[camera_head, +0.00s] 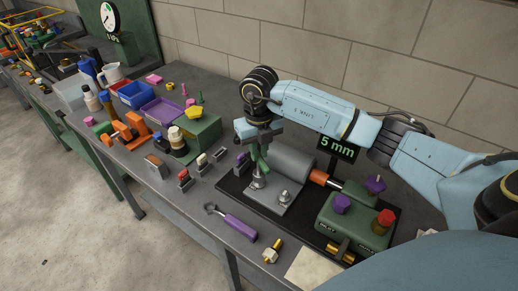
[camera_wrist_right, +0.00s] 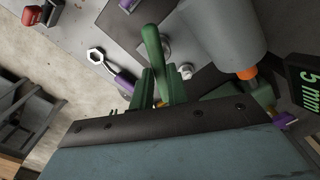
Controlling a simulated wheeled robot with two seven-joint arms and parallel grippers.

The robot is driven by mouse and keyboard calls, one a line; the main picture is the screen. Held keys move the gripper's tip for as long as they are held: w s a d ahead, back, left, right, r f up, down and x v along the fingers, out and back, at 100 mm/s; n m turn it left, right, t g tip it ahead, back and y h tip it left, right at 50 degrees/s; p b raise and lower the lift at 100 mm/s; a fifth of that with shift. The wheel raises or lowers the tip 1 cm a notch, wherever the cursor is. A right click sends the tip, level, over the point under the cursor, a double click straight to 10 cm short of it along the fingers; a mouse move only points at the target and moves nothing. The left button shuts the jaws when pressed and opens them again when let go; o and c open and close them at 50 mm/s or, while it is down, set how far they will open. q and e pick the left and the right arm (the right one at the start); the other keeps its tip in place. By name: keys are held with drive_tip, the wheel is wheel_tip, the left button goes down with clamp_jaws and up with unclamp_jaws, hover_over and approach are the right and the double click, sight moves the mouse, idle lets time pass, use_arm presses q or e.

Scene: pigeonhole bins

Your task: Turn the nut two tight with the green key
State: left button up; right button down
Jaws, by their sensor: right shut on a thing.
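My right gripper (camera_head: 258,146) points down over the grey plate and is shut on the green key (camera_head: 263,166). In the right wrist view the green key (camera_wrist_right: 152,50) rises between the gripper's two fingers (camera_wrist_right: 161,88). In the head view the key's lower end is at or just above a metal nut or stud (camera_head: 258,181) on the grey plate; I cannot tell whether it is seated. A second nut (camera_head: 284,197) stands on the plate, nearer the front. It also shows in the right wrist view (camera_wrist_right: 186,72). No numbers on the nuts are readable. My left gripper is out of view.
A grey cylinder (camera_head: 292,164) lies right behind the nuts. A "5 mm" sign (camera_head: 338,147) and a green block with knobs (camera_head: 352,230) stand to the right. Small coloured-top blocks (camera_head: 202,162) stand left.

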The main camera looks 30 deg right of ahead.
drive_tip(key=shift+f+b, duration=0.75)
drive_tip(key=shift+f, duration=0.3)
drive_tip(key=c, duration=1.3)
unclamp_jaws()
drive_tip(key=shift+r+p, duration=1.9)
drive_tip(key=shift+r, duration=0.65)
wheel_tip(320, 180, up, 13)
drive_tip(key=b, duration=0.1)
drive_tip(key=shift+r, duration=0.15)
